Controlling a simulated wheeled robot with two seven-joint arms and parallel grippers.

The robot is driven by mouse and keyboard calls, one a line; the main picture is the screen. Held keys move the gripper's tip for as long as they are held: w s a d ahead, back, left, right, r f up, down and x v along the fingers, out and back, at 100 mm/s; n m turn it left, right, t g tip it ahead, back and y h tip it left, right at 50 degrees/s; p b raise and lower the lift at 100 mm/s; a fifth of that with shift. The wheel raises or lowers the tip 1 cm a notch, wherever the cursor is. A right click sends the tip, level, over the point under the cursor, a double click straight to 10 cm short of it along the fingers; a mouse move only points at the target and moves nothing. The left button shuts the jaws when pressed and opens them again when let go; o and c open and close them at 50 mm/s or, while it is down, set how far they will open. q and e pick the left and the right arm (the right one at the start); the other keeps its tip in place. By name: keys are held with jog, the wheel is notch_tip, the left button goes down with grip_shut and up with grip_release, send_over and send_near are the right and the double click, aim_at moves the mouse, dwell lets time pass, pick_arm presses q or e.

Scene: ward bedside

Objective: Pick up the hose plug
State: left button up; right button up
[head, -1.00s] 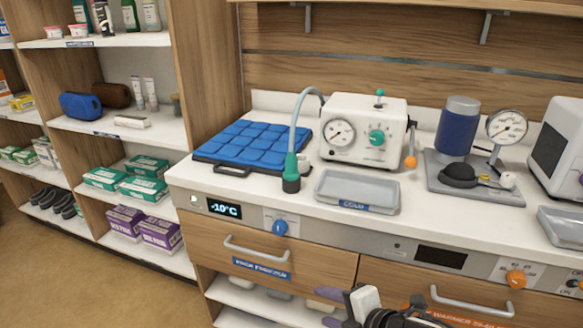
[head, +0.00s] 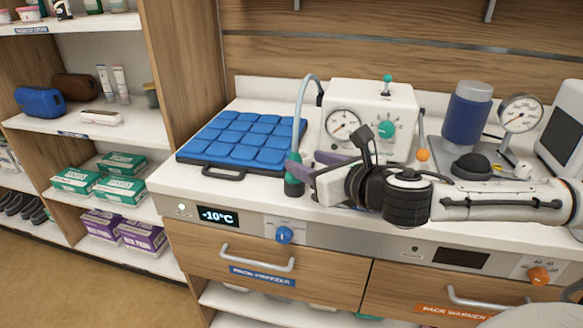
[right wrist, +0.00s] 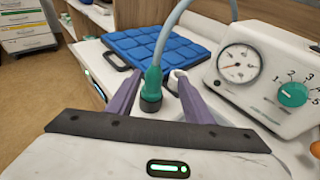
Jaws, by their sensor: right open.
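The hose plug (head: 294,187) is green with a dark bottom end and stands upright on the white counter, at the end of a grey-blue hose. It also shows in the right wrist view (right wrist: 152,90). My right gripper (head: 309,164) is open at the plug, with its purple fingers low over the counter. In the right wrist view, one finger is on each side of the plug, with a gap showing on the right. Whether a finger touches it, I cannot tell. My left gripper is not in view.
A blue padded pack (head: 240,141) lies left of the plug. A white box with a gauge (head: 370,112) stands behind my gripper. A small white ring-shaped part (right wrist: 176,78) is close to the plug. My right arm hides the grey tray area.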

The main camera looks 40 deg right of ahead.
jog(key=shift+a+f+p+x, duration=0.1)
jog(key=shift+a+x, duration=0.05)
jog(key=shift+x, duration=1.3)
jog(key=shift+a+f+p+x, duration=0.1)
jog(key=shift+a+x, duration=0.1)
jog(key=shift+x, duration=1.25)
jog(key=shift+a+p+x, duration=0.1)
jog(key=shift+a+x, duration=0.05)
jog(key=shift+x, duration=1.25)
jog(key=shift+c, duration=0.5)
jog(key=c, duration=1)
